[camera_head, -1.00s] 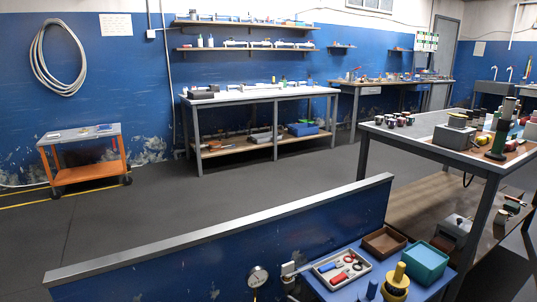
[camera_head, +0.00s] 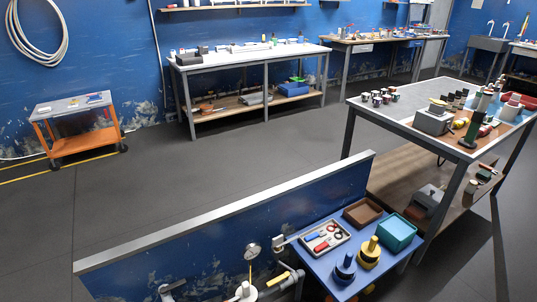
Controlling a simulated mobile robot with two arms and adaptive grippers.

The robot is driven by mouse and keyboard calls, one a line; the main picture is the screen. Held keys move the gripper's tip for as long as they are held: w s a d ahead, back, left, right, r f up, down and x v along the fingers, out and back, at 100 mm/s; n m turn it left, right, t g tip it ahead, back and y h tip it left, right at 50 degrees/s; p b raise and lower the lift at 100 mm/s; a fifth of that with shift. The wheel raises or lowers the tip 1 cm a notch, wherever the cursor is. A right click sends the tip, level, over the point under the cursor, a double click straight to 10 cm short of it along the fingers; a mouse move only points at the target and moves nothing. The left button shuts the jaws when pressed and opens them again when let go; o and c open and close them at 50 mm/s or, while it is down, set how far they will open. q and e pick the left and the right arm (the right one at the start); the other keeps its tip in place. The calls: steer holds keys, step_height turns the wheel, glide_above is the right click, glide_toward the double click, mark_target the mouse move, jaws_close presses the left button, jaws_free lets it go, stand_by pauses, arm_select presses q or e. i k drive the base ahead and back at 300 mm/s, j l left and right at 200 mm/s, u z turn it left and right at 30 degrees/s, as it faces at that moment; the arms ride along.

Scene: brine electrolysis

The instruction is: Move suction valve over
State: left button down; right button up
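Neither of my grippers shows in the head view. At the bottom, in front of the low blue wall, is pipework with a round gauge (camera_head: 252,251). A valve-like fitting with a yellow handle (camera_head: 277,279) is to the right of a white pipe part (camera_head: 244,291). I cannot tell which of these is the suction valve.
A blue table (camera_head: 316,268) on the right holds a tray of small tools (camera_head: 342,241), a brown bin (camera_head: 363,207), a teal bin (camera_head: 410,235), and blue (camera_head: 344,268) and yellow (camera_head: 369,255) knobbed parts. The low wall (camera_head: 230,214) bounds the pipework. Open floor (camera_head: 200,185) lies beyond.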

mark_target(287, 274)
steer(key=i+l, duration=0.15)
steer(key=i, duration=0.15)
steer(key=i+l, duration=0.2)
steer(key=i, duration=0.15)
steer(key=k+l+z, duration=0.1)
steer(key=l+z, duration=0.25)
steer(key=k+l+z, duration=0.1)
steer(key=l+z, duration=0.25)
steer(key=j, duration=0.1)
